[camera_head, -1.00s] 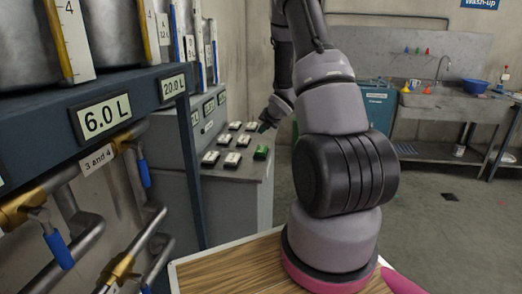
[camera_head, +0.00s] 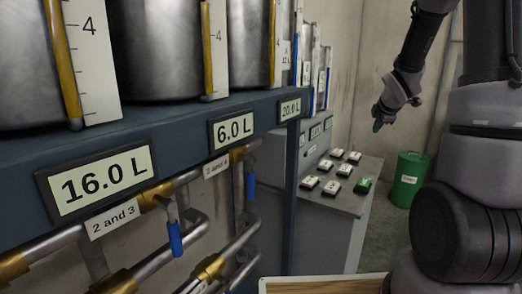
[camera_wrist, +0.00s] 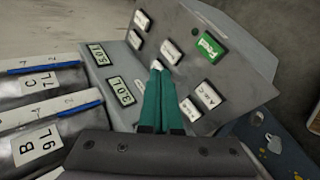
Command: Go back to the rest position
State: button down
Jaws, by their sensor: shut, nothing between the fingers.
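My gripper (camera_head: 377,124) hangs in the air in the head view, at the end of my raised arm, above and to the right of the grey control panel (camera_head: 345,201). In the wrist view its teal fingers (camera_wrist: 161,100) lie together, shut and empty, with the panel (camera_wrist: 232,92) behind them. The panel carries several white labelled buttons (camera_head: 331,188) and one green button (camera_head: 363,186), which shows in the wrist view (camera_wrist: 208,47) too. The fingers appear apart from the buttons.
A dark blue rack (camera_head: 150,135) with metal tanks (camera_head: 157,50), volume displays (camera_head: 95,184) and pipes with blue-handled valves (camera_head: 174,238) fills the left. A green drum (camera_head: 408,179) stands behind the panel at right. A wooden board (camera_head: 325,284) lies at bottom centre.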

jog(key=s+a+r+m+y, duration=0.1)
jog(key=s+a+r+m, duration=0.4)
jog(key=s, duration=0.5)
jog(key=s+a+r+m+g+y, duration=0.1)
jog(key=s+a+r+m, duration=0.3)
jog(key=s+m, duration=0.5)
jog(key=s+a+r+m+y, duration=0.2)
jog(key=s+a+r+m, duration=0.3)
jog(key=s, duration=0.6)
jog(key=shift+a+r+m+g, duration=0.35)
jog(key=shift+a+m, duration=0.55)
jog(key=shift+a, duration=0.3)
